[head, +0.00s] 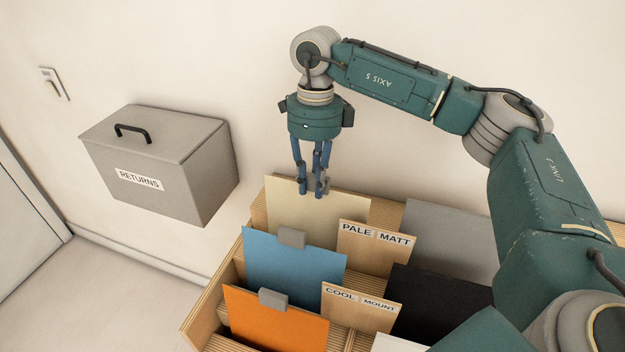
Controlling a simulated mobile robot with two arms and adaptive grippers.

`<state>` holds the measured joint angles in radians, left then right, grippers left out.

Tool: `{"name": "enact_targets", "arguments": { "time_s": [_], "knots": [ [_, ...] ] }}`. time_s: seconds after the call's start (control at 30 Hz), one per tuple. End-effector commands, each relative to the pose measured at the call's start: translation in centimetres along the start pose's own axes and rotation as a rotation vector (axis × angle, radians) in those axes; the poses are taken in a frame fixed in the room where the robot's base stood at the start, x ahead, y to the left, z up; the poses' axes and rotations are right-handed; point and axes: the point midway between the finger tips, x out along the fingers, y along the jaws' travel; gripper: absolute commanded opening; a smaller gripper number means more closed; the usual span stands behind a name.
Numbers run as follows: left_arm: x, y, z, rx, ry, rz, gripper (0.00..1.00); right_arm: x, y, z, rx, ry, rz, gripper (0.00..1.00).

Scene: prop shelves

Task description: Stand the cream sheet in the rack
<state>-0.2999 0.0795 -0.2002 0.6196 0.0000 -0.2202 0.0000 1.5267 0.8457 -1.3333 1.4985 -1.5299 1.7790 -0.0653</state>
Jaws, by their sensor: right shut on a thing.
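The cream sheet (285,209) stands upright in the back left row of the wooden rack (382,213), behind the blue sheet. My right gripper (314,191) comes down from above and is shut on the sheet's top edge. The sheet's lower part is hidden behind the blue sheet and the PALE MATT divider (372,251), so I cannot tell whether its bottom edge rests in the rack. My left gripper is not in view.
A blue sheet (290,270) and an orange sheet (272,322), each with a grey tab, stand nearer in the rack. A COOL MOUNT divider (358,308), a black sheet (433,305) and a grey sheet (450,238) are further right. A grey RETURNS box (175,165) is at left.

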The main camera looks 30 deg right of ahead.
Motion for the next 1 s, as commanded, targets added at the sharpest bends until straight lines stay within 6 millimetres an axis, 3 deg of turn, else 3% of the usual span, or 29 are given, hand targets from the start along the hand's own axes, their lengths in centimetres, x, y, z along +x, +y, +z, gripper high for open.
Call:
{"name": "enact_targets", "arguments": {
  "time_s": [0.13,0.17,0.23,0.27,0.67,0.77,1.0],
  "knots": [
    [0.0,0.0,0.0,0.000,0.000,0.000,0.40,-0.1,0.0,0.0,0.000,-0.001,0.000,0.00],
    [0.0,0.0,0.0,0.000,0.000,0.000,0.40,-0.1,0.0,0.0,0.000,-0.001,0.000,0.25],
    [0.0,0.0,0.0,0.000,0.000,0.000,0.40,-0.1,0.0,0.0,0.000,-0.001,0.000,0.39],
    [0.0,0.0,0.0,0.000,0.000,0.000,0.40,-0.1,0.0,0.0,0.000,-0.001,0.000,0.41],
    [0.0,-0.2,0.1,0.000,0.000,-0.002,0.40,-0.5,0.0,0.1,0.000,-0.001,0.000,0.41],
    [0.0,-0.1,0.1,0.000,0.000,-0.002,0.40,-1.7,0.0,0.1,0.000,-0.003,-0.001,0.41],
    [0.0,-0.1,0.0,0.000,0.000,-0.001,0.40,-6.8,0.0,0.1,0.000,-0.004,-0.001,0.41]
  ]
}}
